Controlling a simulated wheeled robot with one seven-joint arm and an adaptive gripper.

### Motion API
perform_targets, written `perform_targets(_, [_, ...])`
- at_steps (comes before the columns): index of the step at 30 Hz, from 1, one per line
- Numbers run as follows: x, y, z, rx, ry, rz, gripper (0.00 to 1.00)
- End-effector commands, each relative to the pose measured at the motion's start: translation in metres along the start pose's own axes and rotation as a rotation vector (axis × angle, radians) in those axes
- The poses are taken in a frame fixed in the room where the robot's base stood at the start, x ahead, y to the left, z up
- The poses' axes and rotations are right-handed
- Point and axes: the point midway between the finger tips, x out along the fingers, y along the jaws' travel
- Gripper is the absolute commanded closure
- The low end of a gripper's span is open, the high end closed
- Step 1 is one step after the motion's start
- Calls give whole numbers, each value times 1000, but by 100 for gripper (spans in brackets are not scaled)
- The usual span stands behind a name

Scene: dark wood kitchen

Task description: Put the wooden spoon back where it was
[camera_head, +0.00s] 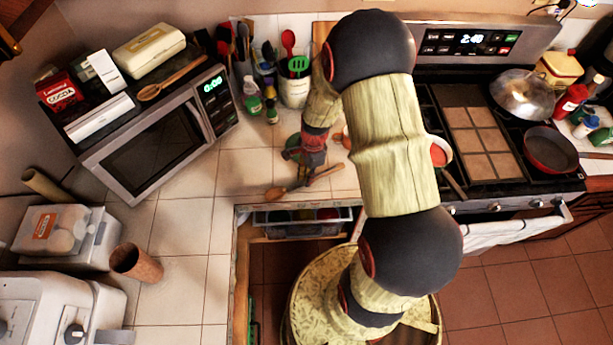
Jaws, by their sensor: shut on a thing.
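My gripper (312,170) points down over the tiled counter, near its front edge. It is shut on a wooden spoon (277,193), whose bowl end points left and whose other end shows to the right of the fingers. The spoon is at or just above the tiles; I cannot tell if it touches them. Another wooden spoon (172,79) lies on top of the microwave (155,148) at the left. My arm hides part of the counter behind the gripper.
An open drawer (300,228) lies below the counter edge. A utensil crock (294,92) and several bottles stand behind the gripper. The stove (490,190) with pans is right of my arm. A brown cup (136,262) stands left. The counter left of the gripper is clear.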

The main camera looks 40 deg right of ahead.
Motion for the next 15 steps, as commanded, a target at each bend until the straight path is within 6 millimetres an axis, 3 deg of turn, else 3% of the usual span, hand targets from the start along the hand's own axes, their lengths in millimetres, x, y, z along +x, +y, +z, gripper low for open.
perform_targets(10, [7, 0, -1, 0, 0, 0, 100])
perform_targets(11, [6, 0, -1, 0, 0, 0, 84])
perform_targets(15, [6, 0, -1, 0, 0, 0, 76])
